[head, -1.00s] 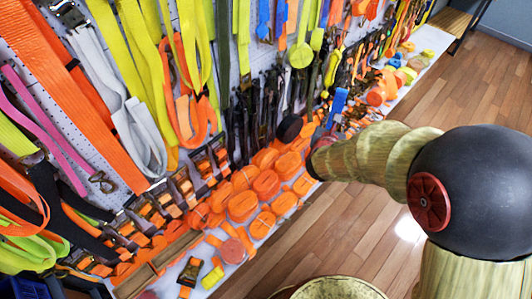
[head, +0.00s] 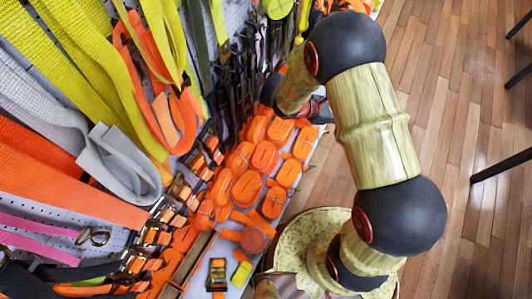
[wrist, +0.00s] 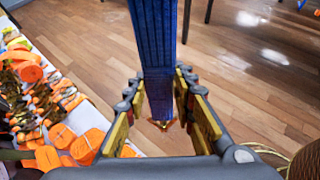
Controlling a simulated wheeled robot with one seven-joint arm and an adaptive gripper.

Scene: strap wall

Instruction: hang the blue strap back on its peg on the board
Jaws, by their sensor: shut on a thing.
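A flat dark blue strap (wrist: 155,45) hangs between the fingers of my gripper (wrist: 158,88) in the wrist view. My gripper is shut on it. The strap runs out of the top of the picture, and a small orange-brass end piece (wrist: 163,124) shows at its other end, over the wood floor. In the head view my arm hides the strap and most of the gripper. The perforated grey board (head: 50,206) stands at the left of the head view, crowded with hanging straps. I cannot tell which peg is the blue strap's.
Yellow straps (head: 75,50), a grey strap (head: 120,165) and a wide orange strap (head: 70,185) hang on the board. Several orange rolls (head: 247,188) lie on a pale shelf below. Wood floor (head: 455,110) is open at the right, with dark legs (head: 503,163) at the edge.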

